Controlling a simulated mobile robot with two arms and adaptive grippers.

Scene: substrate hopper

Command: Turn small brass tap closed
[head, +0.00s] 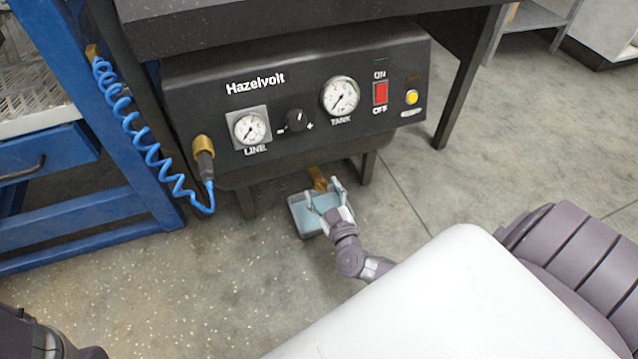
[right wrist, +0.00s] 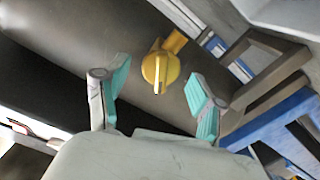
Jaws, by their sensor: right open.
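The small brass tap (head: 318,179) sticks out from the underside of the dark tank below the Hazelvolt panel. In the right wrist view the tap (right wrist: 161,68) shows as a round yellow-gold body with a thin upright ridge across its face. My right gripper (head: 323,192) is open, its two fingers spread just short of the tap. In the right wrist view the gripper (right wrist: 158,100) has teal finger pads on either side below the tap, and nothing is between them. A dark part of my left arm shows at the lower left of the head view, but its gripper is not visible.
A pale blue-grey tray (head: 297,216) is on the floor below the tap. The dark panel (head: 300,95) carries gauges, a knob and a red switch. A coiled blue hose (head: 135,130) hangs at the left beside a blue frame (head: 120,70). Speckled floor is clear at the lower left.

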